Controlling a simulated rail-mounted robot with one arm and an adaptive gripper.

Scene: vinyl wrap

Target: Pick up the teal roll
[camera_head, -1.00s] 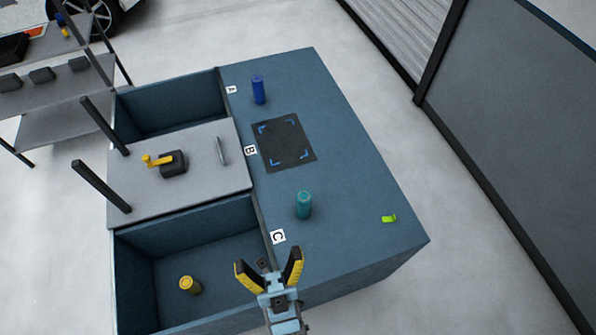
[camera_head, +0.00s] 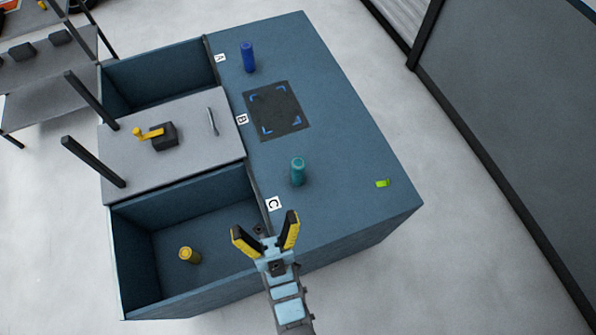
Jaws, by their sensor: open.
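The teal roll (camera_head: 298,172) stands upright on the blue-grey worktop (camera_head: 345,130), to the right of and above the C label. My gripper (camera_head: 266,232) is open and empty, with yellow and black fingers spread. It is seen over the front edge of the bin near C, below and a little left of the teal roll in the picture. It is apart from the roll.
A blue roll (camera_head: 248,57) stands near label A. A dark mat (camera_head: 277,110) with blue corner marks lies near B. A small green item (camera_head: 383,183) lies right of the teal roll. A yellow roll (camera_head: 189,255) stands in the open lower bin (camera_head: 135,250). A grey panel (camera_head: 190,175) carries a dark block with a yellow handle.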

